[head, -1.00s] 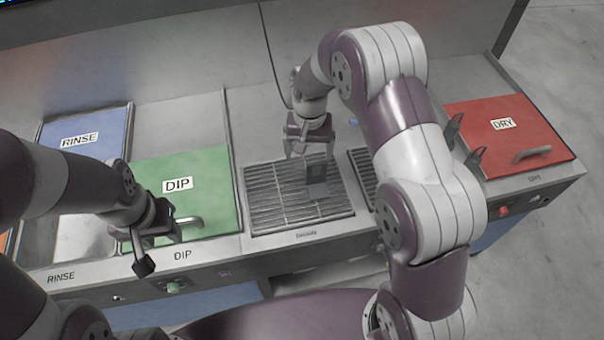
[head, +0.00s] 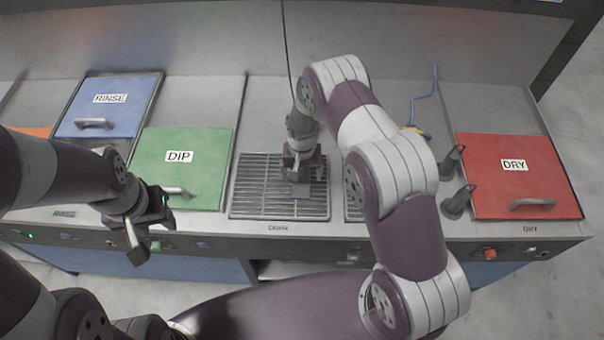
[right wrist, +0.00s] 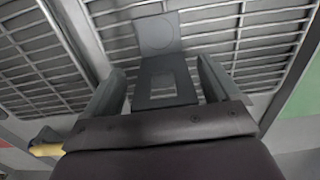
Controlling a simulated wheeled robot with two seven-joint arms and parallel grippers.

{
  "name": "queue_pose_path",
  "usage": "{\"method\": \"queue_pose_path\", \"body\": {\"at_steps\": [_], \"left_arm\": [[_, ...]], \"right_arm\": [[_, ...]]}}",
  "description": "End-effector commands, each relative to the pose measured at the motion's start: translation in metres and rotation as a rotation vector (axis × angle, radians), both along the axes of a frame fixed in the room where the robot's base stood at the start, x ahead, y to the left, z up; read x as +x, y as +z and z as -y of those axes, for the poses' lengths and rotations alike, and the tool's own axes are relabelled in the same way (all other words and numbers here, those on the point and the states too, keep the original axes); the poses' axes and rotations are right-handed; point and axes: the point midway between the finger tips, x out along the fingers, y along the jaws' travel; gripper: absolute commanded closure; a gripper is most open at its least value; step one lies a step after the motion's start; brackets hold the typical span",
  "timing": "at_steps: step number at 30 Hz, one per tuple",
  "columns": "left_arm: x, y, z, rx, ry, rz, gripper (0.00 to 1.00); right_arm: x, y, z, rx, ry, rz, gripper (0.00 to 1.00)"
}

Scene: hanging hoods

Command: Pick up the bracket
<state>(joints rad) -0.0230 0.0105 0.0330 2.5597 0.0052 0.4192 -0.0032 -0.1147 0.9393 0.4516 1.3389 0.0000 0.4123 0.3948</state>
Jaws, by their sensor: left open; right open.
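The bracket (head: 301,189) is a small dark grey angled part on the drain grate in the head view, mostly hidden by my right gripper. In the right wrist view the bracket (right wrist: 160,36) shows a plate with a round mark and a part with a rectangular opening. My right gripper (head: 298,168) is open over the grate. In the right wrist view its fingers (right wrist: 161,75) stand on either side of the bracket; I cannot tell whether they touch it. My left gripper (head: 150,232) is open and empty in front of the green DIP lid.
The drain grate (head: 247,197) lies between the green DIP lid (head: 205,148) and a second grate. The blue RINSE lid (head: 125,118) is at left and the red DRY lid (head: 510,180) at right. Two dark upright pegs (head: 455,203) stand beside the red lid.

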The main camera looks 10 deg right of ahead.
Motion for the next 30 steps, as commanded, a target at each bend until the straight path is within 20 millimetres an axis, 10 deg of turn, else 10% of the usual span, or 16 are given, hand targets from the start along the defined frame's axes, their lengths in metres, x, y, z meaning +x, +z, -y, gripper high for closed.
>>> {"method": "queue_pose_path", "body": {"at_steps": [8, 15, 30], "left_arm": [[0.000, 0.001, 0.000, 0.000, 0.000, -0.001, 0.56], [0.000, 0.001, 0.000, 0.000, 0.000, -0.001, 0.56], [0.000, -0.018, 0.000, 0.000, 0.000, -0.001, 0.56]], "right_arm": [[0.000, -0.007, 0.000, 0.001, 0.000, 0.001, 0.14], [0.000, -0.006, 0.000, 0.000, 0.000, 0.001, 0.87], [0.002, 0.021, 0.000, 0.000, 0.000, 0.006, 0.86]]}}
